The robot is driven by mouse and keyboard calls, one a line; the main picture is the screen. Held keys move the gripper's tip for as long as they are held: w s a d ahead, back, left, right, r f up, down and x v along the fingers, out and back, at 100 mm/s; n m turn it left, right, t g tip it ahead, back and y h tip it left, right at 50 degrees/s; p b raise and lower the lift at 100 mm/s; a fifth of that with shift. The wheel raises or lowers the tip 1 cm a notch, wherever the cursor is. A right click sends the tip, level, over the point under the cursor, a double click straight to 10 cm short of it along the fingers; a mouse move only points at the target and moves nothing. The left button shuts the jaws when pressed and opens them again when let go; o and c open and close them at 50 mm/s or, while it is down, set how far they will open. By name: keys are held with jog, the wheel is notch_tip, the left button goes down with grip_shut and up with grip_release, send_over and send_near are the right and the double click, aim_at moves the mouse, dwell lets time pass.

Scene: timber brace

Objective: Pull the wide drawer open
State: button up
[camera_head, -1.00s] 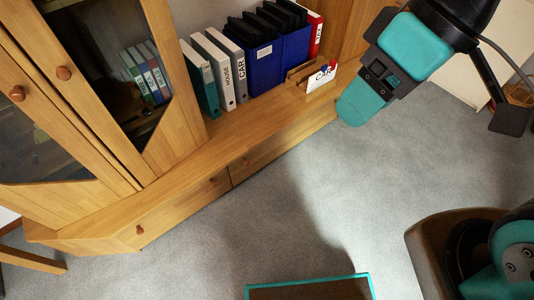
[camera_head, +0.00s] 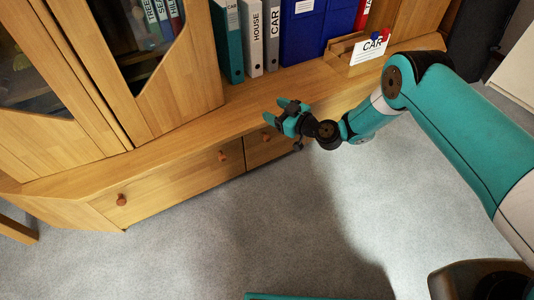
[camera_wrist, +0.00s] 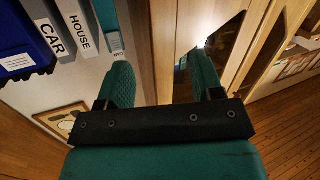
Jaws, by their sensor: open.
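The wide drawer (camera_head: 175,188) is in the low front of the wooden cabinet in the head view. It looks closed, flush with the front. It has two round reddish-brown knobs, a left knob (camera_head: 121,199) and a right knob (camera_head: 222,155). My gripper (camera_head: 282,113) is open and empty, to the right of and above the right knob in the picture, around the cabinet's ledge. It touches neither knob. In the wrist view my open gripper (camera_wrist: 160,70) has two teal fingers apart with nothing between them; I cannot make out the drawer there.
A second drawer (camera_head: 270,148) with a knob (camera_head: 266,136) is right of the wide one. Binders (camera_head: 255,40) and a card box (camera_head: 368,50) stand on the ledge (camera_head: 180,130). Glass doors (camera_head: 140,50) rise at left. Grey carpet (camera_head: 190,250) lies clear in front.

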jog(key=s+d+f+m+t+h+b, duration=0.1)
jog(key=d+f+t+b, duration=0.1)
jog(key=f, duration=0.6)
jog(key=s+d+f+t+h+b, duration=0.1)
jog(key=f+b, duration=0.1)
jog(key=f, duration=0.5)
jog(key=m+t+h+b, duration=0.2)
jog(key=b, duration=1.1)
send_near(268, 141)
jog(key=s+d, duration=0.1)
jog(key=s+d+f, duration=0.1)
jog(key=s, duration=0.1)
jog(key=shift+d, duration=0.35)
jog(key=shift+w+a+b, duration=0.15)
jog(key=shift+b, duration=1.05)
jog(key=b+x, duration=0.3)
jog(key=x, duration=0.1)
jog(key=b+x, duration=0.3)
jog(key=x, duration=0.2)
jog(key=r+b+x, duration=0.1)
jog(key=b+x, duration=0.2)
jog(key=x, duration=0.1)
jog(key=shift+w+a, duration=0.2)
jog(key=shift+a, duration=0.2)
jog(key=shift+w+a+r, duration=0.1)
jog(key=shift+w+a, duration=0.05)
jog(key=shift+w, duration=0.2)
